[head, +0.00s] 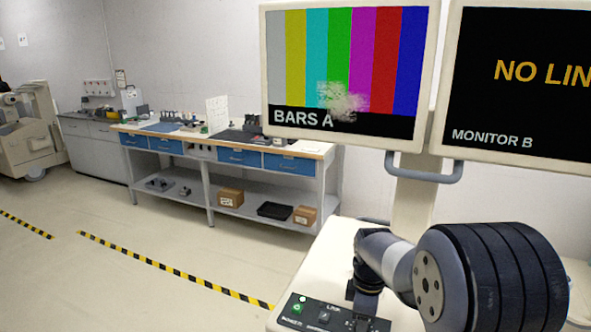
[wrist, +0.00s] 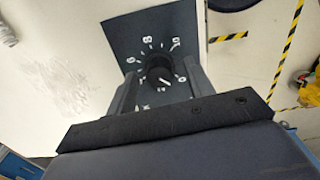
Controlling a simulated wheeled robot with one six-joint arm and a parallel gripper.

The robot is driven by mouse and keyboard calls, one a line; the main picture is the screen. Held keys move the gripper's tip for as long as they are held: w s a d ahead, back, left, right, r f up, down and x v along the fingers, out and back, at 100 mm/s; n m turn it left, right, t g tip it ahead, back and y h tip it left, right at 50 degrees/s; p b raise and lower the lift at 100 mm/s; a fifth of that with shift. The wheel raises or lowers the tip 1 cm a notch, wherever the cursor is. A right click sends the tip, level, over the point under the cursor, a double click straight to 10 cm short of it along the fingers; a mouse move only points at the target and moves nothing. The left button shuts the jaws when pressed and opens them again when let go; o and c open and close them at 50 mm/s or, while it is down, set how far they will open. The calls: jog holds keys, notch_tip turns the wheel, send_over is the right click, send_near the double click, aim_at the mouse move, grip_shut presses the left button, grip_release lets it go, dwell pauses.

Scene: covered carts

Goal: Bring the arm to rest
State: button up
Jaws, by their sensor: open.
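My gripper (wrist: 161,78) shows in the wrist view, its two grey fingers apart. A round dark dial knob (wrist: 160,70) with a white pointer mark sits between the fingers in that view. I cannot tell whether either finger touches it. The knob is on a dark plate (wrist: 150,32) with white numerals around it, and the fingers hide part of the scale. In the head view part of my arm (head: 395,262) reaches over the pale cart top at the lower right.
Two monitors, one with colour bars (head: 340,60) and one reading NO LIN (head: 525,75), stand above the cart (head: 325,258). A control panel (head: 330,314) is at its front. A workbench (head: 215,165) stands behind. The floor at left, with striped tape (head: 170,268), is clear.

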jog(key=m, duration=0.5)
jog(key=m+b, duration=0.1)
jog(key=m, duration=0.9)
jog(key=shift+b, duration=0.3)
jog(key=m, duration=0.5)
jog(key=shift+b, duration=0.4)
jog(key=shift+r, duration=0.1)
